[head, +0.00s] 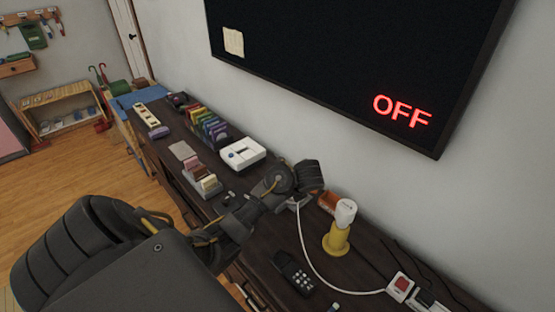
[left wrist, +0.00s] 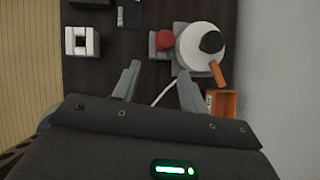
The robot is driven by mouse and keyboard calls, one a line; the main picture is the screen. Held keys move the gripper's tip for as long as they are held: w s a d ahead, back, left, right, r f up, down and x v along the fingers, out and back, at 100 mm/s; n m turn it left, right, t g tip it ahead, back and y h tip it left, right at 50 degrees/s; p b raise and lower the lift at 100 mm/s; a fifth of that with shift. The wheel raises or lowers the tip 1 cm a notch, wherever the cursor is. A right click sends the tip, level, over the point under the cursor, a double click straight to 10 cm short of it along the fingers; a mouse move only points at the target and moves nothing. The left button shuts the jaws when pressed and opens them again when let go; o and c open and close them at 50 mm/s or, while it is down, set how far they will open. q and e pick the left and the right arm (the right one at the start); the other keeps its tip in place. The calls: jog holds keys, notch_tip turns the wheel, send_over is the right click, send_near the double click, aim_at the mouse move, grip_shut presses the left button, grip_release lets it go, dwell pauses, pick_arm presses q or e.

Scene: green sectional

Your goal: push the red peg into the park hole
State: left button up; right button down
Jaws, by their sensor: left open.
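A round red piece (left wrist: 165,40), which looks like the red peg, stands at a small grey block in the left wrist view. A round white part (left wrist: 200,46) with a dark knob and an orange handle is close on its right. I cannot make out a park hole or how deep the red piece sits. My left gripper (left wrist: 159,70) is open and empty, its fingers spread a little short of the red piece. In the head view my left arm reaches over the dark shelf, and its fingers cannot be made out. My right gripper is in neither view.
On the dark shelf (head: 262,238) stand a yellow-and-white bottle (head: 337,240), a black phone (head: 292,272) and a white box (head: 243,153). An orange box (left wrist: 222,103) lies right of my fingers. A white cord (left wrist: 163,92) runs between them. The wall bounds the right.

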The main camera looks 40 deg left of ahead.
pick_arm(q)
jog(key=shift+w+a+r+b+x, duration=0.1)
jog(key=shift+w+b+x, duration=0.05)
jog(key=shift+x, duration=1.65)
jog(key=shift+w+a+r+b+x, duration=0.1)
jog(key=shift+w+a+b+x, duration=0.1)
jog(key=shift+x, duration=1.6)
jog(key=shift+w+a+r+b+x, duration=0.1)
jog(key=shift+b+x, duration=0.05)
jog(key=shift+x, duration=1.6)
jog(key=shift+d, duration=0.1)
jog(key=c, duration=0.7)
